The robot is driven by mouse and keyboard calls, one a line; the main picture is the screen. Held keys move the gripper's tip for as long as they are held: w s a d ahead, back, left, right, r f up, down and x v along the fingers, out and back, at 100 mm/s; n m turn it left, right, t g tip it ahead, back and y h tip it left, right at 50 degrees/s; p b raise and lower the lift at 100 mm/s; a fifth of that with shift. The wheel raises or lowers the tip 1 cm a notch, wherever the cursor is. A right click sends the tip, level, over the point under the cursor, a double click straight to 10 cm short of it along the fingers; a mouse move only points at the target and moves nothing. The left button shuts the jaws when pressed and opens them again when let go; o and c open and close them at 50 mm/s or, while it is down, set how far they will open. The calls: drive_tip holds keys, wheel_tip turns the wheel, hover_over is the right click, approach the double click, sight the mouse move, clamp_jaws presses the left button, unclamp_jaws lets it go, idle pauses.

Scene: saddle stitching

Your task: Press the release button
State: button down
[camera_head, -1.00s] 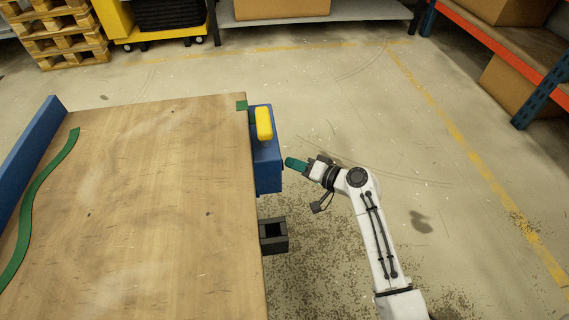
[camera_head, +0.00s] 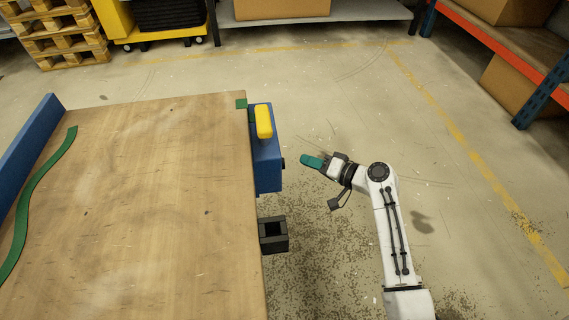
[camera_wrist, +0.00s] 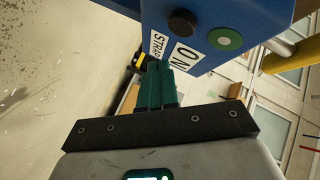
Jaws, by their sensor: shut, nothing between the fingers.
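A blue box (camera_head: 267,160) is fixed at the right edge of the wooden table, with a yellow handle (camera_head: 264,121) on top. No label reading "release" shows. My gripper (camera_head: 304,161) has teal fingers, shut and empty, to the right of the box with a gap between. In the wrist view the fingertips (camera_wrist: 164,66) appear below the labels.
The wooden table (camera_head: 150,200) fills the left, with a green strap (camera_head: 35,195) lying on it. A black bracket (camera_head: 273,235) juts from its right edge below the blue box. Open floor (camera_head: 350,100) surrounds my arm.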

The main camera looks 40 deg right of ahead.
drive_tip(key=shift+s+d, duration=0.65)
drive_tip(key=shift+d, duration=0.3)
